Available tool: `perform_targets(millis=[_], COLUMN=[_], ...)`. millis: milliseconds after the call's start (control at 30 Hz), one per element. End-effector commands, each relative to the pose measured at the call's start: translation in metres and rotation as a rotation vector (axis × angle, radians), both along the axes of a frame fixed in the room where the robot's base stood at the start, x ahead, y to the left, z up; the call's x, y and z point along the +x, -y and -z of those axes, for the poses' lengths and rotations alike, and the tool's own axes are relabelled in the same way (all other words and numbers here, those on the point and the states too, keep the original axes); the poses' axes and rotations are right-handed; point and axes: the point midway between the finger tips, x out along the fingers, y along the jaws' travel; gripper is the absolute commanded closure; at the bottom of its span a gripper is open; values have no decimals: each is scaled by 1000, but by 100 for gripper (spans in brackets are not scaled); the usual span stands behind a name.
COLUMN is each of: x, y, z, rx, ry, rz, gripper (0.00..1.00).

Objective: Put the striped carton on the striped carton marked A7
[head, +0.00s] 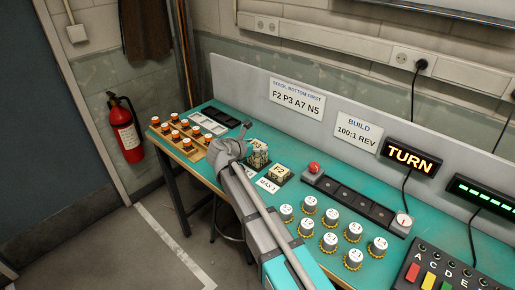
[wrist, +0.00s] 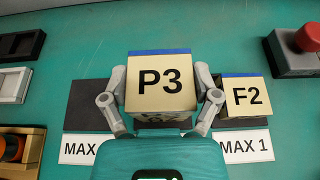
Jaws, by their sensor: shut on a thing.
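My gripper (wrist: 160,90) is shut on a carton marked P3 (wrist: 160,80), with one finger at each side of it. The carton has a pale tan top and a blue edge at the back. I cannot tell whether the two touch. A carton marked F2 (wrist: 241,96) stands just right of my gripper on a dark pad; it also shows in the head view (head: 281,172). I see no readable A7 mark on a carton.
A dark pad (wrist: 83,118) lies under my gripper, and a MAX 1 label (wrist: 246,147) is in front of the right pad. A red button box (wrist: 298,62) is at the right.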

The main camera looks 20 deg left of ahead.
Motion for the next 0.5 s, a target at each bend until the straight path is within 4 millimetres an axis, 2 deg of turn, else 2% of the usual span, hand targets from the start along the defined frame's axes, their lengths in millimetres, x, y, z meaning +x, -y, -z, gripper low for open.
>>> perform_targets(millis=[367, 400, 500], x=[0, 0, 0], y=[0, 0, 0], z=[3, 3, 2], rx=[0, 0, 0], ry=[0, 0, 0], rz=[0, 0, 0], gripper=[69, 17, 0])
